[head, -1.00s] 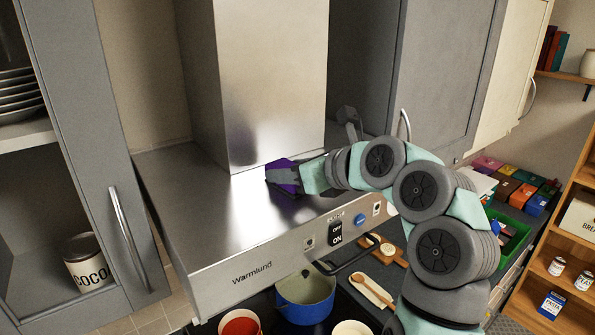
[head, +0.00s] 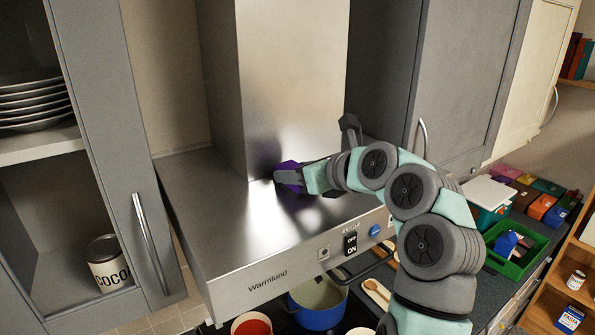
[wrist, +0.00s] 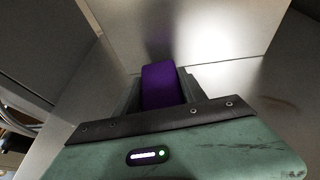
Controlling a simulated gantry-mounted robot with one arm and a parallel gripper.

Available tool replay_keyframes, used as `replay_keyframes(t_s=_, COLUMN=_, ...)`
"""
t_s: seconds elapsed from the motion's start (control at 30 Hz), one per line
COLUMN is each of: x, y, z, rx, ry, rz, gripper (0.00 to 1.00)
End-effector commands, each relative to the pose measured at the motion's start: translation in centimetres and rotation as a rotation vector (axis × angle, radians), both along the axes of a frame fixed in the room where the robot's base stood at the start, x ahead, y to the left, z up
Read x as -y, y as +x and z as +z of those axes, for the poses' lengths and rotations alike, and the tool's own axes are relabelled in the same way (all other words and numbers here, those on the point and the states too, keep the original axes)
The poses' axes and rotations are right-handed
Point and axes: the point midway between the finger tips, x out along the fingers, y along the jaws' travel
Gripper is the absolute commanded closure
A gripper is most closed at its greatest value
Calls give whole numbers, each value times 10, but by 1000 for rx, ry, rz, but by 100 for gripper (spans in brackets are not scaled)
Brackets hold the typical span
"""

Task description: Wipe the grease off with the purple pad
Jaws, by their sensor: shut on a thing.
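The purple pad (head: 288,166) is in the jaws of my gripper (head: 284,178), at the foot of the chimney (head: 293,75) on the steel range hood (head: 215,225). My gripper is shut on the pad. In the wrist view the pad (wrist: 160,85) stands between the fingers, close to the steel; whether it touches cannot be told. A faint brownish smear (wrist: 280,103) shows on the steel to the right of the pad in the wrist view. It may be grease. My gripper and arm hide part of the hood top in the head view.
An open cabinet with plates (head: 35,103) and a cocoa tin (head: 108,262) stands left. Grey cabinets (head: 455,80) flank the chimney on the right. A blue pot (head: 318,303) and red bowl (head: 251,325) sit below the hood. The hood's left top is clear.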

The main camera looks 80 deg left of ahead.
Motion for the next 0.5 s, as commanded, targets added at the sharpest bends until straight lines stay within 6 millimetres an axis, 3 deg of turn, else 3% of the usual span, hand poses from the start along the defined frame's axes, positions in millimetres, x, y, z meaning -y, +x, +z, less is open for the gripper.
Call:
replay_keyframes(t_s=0.2, x=0, y=0, z=26, rx=-1, ry=3, rz=0, gripper=93)
replay_keyframes(t_s=0.5, x=1, y=0, z=48, rx=10, ry=3, rz=1, gripper=93)
